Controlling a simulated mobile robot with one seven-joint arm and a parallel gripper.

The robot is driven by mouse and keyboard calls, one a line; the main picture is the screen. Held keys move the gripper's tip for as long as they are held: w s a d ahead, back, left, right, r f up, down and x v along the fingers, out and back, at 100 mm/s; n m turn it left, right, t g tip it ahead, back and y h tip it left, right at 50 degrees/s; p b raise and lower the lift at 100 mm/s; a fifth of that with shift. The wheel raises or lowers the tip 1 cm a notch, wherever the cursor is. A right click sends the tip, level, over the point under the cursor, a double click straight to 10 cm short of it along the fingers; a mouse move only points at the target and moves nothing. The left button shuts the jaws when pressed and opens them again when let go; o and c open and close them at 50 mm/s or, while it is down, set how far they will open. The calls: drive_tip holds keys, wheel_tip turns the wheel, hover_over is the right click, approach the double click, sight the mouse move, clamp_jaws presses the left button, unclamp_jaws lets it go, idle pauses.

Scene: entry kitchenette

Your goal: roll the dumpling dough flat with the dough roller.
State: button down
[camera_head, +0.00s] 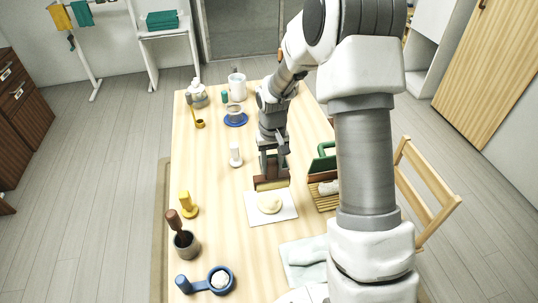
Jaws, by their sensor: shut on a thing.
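The dumpling dough (269,203) is a pale round lump on a white sheet (285,211) on the wooden table. My gripper (270,168) points down and is shut on the dough roller (271,184), a short tan bar with a dark brown upper part. The roller is held crosswise at the far edge of the sheet, just behind the dough in the picture. I cannot tell whether it touches the sheet or the dough. The fingertips are partly hidden by the brown part.
A slatted wooden holder with a green handle (325,164) stands close to the right. A white shaker (235,155) and yellow object (188,205) stand left. A dark cup (186,243), blue ladle (221,279) and cloth (303,257) are nearer.

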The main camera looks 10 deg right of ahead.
sight(272, 175)
drive_tip(key=shift+w, duration=0.25)
drive_tip(key=shift+s, duration=0.15)
drive_tip(key=shift+f, duration=0.2)
wheel_tip(272, 175, down, 5)
drive_tip(key=b, duration=0.4)
drive_tip(key=shift+r, duration=0.2)
